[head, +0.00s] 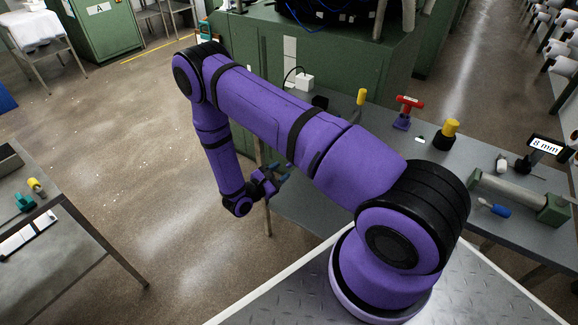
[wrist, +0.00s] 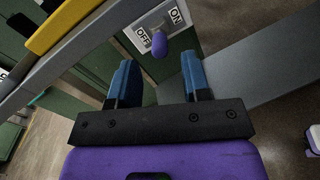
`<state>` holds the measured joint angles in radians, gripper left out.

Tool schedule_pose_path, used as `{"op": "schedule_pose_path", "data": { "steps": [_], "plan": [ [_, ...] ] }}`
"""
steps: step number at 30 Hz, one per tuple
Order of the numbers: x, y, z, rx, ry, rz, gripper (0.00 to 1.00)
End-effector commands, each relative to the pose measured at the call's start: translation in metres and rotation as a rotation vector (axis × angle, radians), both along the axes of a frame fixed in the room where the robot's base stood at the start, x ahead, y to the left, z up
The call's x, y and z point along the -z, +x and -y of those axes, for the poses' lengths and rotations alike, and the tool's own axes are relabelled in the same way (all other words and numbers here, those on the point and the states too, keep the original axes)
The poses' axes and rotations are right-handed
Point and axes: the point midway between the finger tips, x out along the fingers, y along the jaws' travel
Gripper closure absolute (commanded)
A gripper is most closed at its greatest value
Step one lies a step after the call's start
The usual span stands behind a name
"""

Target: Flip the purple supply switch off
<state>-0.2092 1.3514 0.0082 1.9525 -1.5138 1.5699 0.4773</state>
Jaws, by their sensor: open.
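The purple supply switch (wrist: 160,44) shows in the wrist view as a small purple lever on a white plate (wrist: 152,22). The plate is marked OFF on the left and ON on the upper right. The lever's rounded end points down in the picture, toward my gripper (wrist: 158,66). The two blue fingers are apart, one on each side of the lever's end, with nothing held; contact cannot be told. In the head view my gripper (head: 272,179) hangs at the left end of the grey bench, and I cannot make out the switch there.
A yellow bar (wrist: 65,22) lies at the upper left of the wrist view. The grey bench (head: 310,200) holds a red-handled valve (head: 409,104), a yellow-topped knob (head: 449,129) and a roller (head: 515,195). Green cabinets stand behind.

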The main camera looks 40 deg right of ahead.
Motion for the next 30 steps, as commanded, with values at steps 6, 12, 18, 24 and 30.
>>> {"op": "schedule_pose_path", "data": {
  "steps": [6, 12, 18, 24, 30],
  "plan": [
    [0.0, 0.005, 0.032, 0.002, 0.001, 0.0, 0.56],
    [0.0, 0.007, 0.045, 0.001, 0.0, 0.0, 0.56],
    [0.0, 0.007, 0.046, 0.0, 0.0, 0.0, 0.56],
    [0.0, 0.007, 0.046, 0.0, 0.0, 0.0, 0.79],
    [0.0, 0.007, 0.046, 0.001, 0.0, 0.0, 1.0]
  ]
}}
